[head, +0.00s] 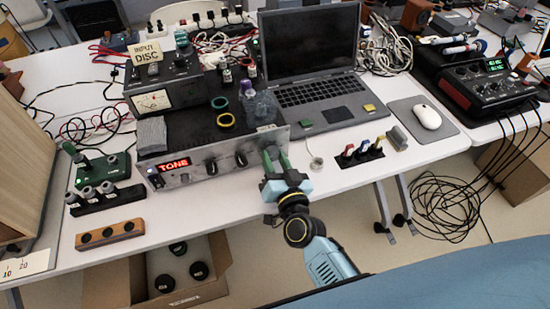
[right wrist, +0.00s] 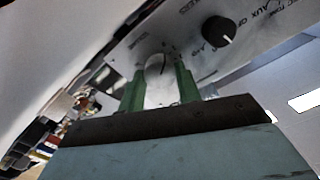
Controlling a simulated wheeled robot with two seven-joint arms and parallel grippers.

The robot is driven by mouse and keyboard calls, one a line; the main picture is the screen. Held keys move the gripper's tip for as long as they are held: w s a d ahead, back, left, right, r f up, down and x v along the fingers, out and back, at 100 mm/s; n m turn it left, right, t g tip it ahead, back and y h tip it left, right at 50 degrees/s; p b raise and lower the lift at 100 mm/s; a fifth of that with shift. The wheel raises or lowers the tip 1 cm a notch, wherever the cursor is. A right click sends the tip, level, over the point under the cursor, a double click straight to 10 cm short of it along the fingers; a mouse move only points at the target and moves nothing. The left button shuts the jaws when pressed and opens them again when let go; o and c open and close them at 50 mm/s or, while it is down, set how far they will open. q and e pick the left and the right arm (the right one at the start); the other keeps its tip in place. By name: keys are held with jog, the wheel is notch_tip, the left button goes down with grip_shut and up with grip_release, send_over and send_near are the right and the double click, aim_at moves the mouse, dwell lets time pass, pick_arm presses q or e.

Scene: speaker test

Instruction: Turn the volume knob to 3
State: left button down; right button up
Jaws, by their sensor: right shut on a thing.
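The amplifier (head: 190,178) has a silver front panel with a lit red "TONE" display and stands at the table's front edge. Two black knobs show on its front in the head view, one of them at the panel's middle (head: 241,159). My right gripper (head: 274,160) is at the panel's right end, its green fingers hiding what is between them there. In the right wrist view the gripper (right wrist: 160,88) is shut on a pale round volume knob (right wrist: 158,90) with a dark pointer line. Small scale marks surround it, too blurred to read. A black knob (right wrist: 218,31) sits beside it. My left gripper is not in view.
Tape rings (head: 225,120) lie on the amplifier. A wooden block (head: 109,235) is at the front left edge.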

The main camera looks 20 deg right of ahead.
jog(key=m, duration=0.3)
jog(key=shift+m+p, duration=0.3)
jog(key=shift+p, duration=0.1)
jog(key=shift+m, duration=0.9)
jog(key=m, duration=0.7)
jog(key=shift+f, duration=0.1)
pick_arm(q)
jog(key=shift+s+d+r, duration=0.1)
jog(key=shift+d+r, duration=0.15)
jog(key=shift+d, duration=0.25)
pick_arm(e)
jog(key=shift+m, duration=0.7)
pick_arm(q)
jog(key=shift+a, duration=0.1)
pick_arm(e)
jog(key=o, duration=1)
jog(key=shift+c, duration=0.2)
